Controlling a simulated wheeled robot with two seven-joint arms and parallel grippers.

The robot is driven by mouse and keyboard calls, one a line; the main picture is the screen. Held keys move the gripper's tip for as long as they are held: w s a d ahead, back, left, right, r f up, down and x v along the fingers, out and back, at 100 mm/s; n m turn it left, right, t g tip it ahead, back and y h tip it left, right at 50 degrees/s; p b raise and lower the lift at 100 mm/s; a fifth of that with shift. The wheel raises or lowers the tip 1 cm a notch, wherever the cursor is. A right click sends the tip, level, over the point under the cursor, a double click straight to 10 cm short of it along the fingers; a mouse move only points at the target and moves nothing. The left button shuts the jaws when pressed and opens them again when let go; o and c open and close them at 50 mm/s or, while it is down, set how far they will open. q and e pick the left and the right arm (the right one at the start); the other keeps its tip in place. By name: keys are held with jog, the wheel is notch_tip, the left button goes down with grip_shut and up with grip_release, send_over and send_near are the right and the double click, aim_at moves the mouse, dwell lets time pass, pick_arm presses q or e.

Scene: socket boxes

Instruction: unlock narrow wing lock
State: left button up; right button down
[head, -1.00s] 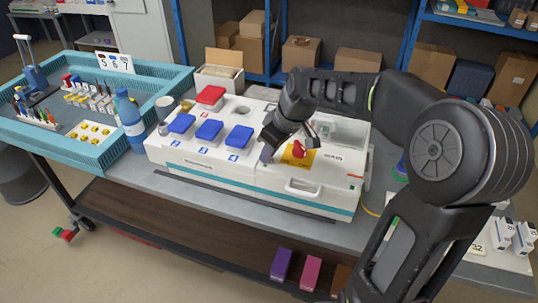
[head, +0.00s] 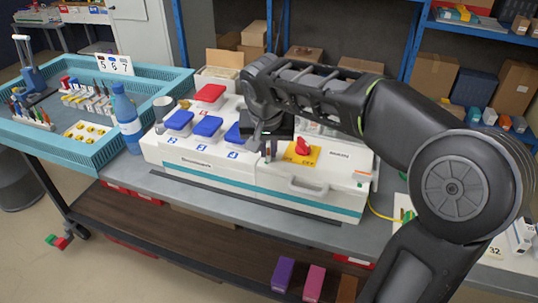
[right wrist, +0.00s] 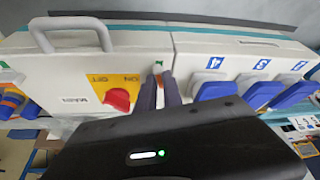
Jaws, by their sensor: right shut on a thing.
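The white socket case (head: 215,165) stands on the grey table with blue-lidded sockets and a yellow plate carrying a red rotary switch (head: 303,147). My right gripper (head: 268,157) points down at the case between the blue sockets and the yellow plate. In the right wrist view its two dark fingers (right wrist: 160,88) are close together beside the red switch (right wrist: 118,99), around a small pale piece (right wrist: 158,68) at the seam. I take that for the narrow wing lock; the fingers hide most of it, so its angle cannot be told. My left gripper is not in view.
A blue bottle (head: 127,120) and a teal tray (head: 95,150) of small parts stand left of the case. A grey handle (head: 308,187) sticks out at its front. Purple and pink boxes (head: 283,274) stand on the lower shelf. Shelves with cartons are behind.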

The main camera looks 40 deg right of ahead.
jog(key=shift+a+m+g+h+b, duration=0.1)
jog(key=shift+m+g+h+b, duration=0.45)
jog(key=shift+m, duration=1.05)
jog(key=c, duration=1.5)
grip_release()
jog(key=p+v, duration=0.1)
jog(key=v, duration=0.6)
jog(key=shift+a+r, duration=0.1)
jog(key=shift+r, duration=0.3)
jog(key=shift+s, duration=0.1)
